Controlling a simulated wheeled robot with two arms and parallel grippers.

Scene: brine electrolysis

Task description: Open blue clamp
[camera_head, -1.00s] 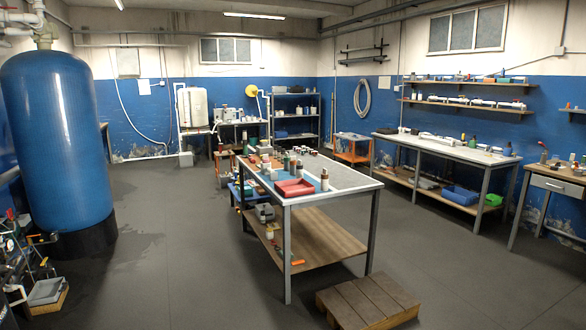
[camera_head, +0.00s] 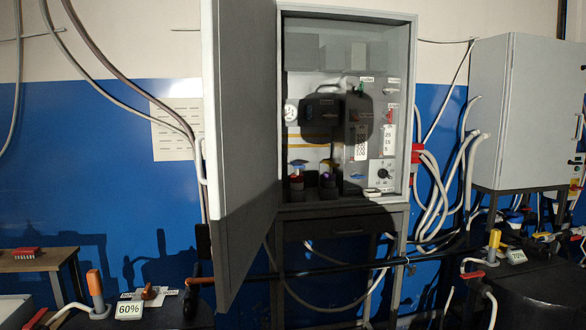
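An open grey cabinet (camera_head: 407,60) stands ahead of me, its door (camera_head: 240,130) swung out to the left. Low inside it are two dark posts, one with a red part (camera_head: 296,178) and one with a blue-purple part (camera_head: 327,179). The blue-purple part may be the blue clamp, but it is too small and dark to tell, and I cannot see whether it is open or shut. A small blue piece (camera_head: 357,177) lies to its right. Neither of my grippers is in view.
A dial panel (camera_head: 382,174) is at the cabinet's lower right. A second, closed grey cabinet (camera_head: 515,110) stands to the right, with pale cables (camera_head: 432,195) between. A 60% sign (camera_head: 129,310) and an orange-handled valve (camera_head: 96,290) are at lower left. The open door blocks the left side.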

